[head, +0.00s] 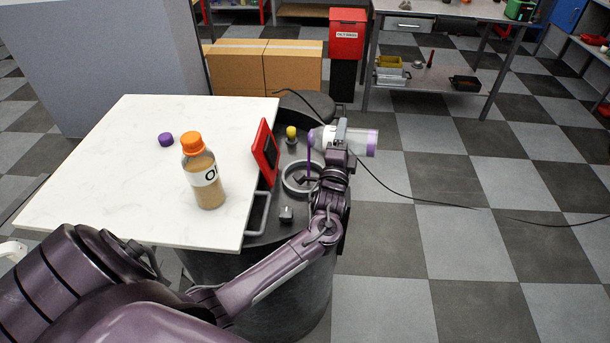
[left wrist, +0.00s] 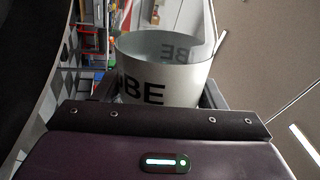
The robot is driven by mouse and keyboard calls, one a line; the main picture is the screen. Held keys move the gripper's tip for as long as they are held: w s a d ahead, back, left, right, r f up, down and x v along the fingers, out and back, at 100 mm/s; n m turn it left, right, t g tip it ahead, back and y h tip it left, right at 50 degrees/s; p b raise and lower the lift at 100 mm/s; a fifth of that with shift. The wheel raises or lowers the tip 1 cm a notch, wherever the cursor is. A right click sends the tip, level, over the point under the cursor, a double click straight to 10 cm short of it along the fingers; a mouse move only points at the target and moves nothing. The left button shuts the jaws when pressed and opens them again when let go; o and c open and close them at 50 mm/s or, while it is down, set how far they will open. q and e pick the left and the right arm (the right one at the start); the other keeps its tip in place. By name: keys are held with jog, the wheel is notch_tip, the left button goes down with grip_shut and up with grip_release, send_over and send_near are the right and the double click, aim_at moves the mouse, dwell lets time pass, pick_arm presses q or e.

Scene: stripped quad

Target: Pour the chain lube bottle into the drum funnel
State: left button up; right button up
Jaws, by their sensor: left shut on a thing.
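The chain lube bottle (head: 362,142), pale with purple contents, lies nearly level above the drum, its mouth end toward the left. My left gripper (head: 341,134) is shut around its body. A thin purple stream hangs from the mouth toward the drum funnel (head: 286,186), a grey ring on the dark drum top; my arm partly covers the ring, so where the stream lands is hard to tell. In the left wrist view the bottle (left wrist: 160,70) shows the letters "BE" between the fingers. A purple cap (head: 166,139) lies on the white table. My right gripper is not in view.
An orange-capped bottle (head: 203,178) of tan liquid stands on the white table (head: 110,180). A red panel (head: 264,152) and a yellow-topped fitting (head: 291,133) stand close left of the pouring spot. The checkered floor at right is open, crossed by a thin cable.

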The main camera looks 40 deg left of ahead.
pick_arm(q)
jog(key=shift+s+a+f+n+g+y, duration=0.1)
jog(key=shift+a+n+g+y, duration=0.1)
jog(key=shift+n, duration=0.7)
jog(key=shift+s+a+f+n+g+y, duration=0.1)
jog(key=shift+a+n+y, duration=0.1)
jog(key=shift+n, duration=0.7)
dwell(1.0)
jog(key=shift+s+a+f+n+g+y+b, duration=0.1)
jog(key=shift+a+f+n+g+y+b, duration=0.15)
jog(key=shift+n, duration=0.5)
jog(key=shift+s+a+f+n+g+y, duration=0.15)
jog(key=shift+a+n, duration=0.15)
jog(key=shift+n, duration=0.4)
jog(key=shift+s+a+f+n+g+y+b, duration=0.1)
jog(key=shift+a+n+y+b, duration=0.15)
jog(key=shift+n, duration=0.5)
dwell(0.6)
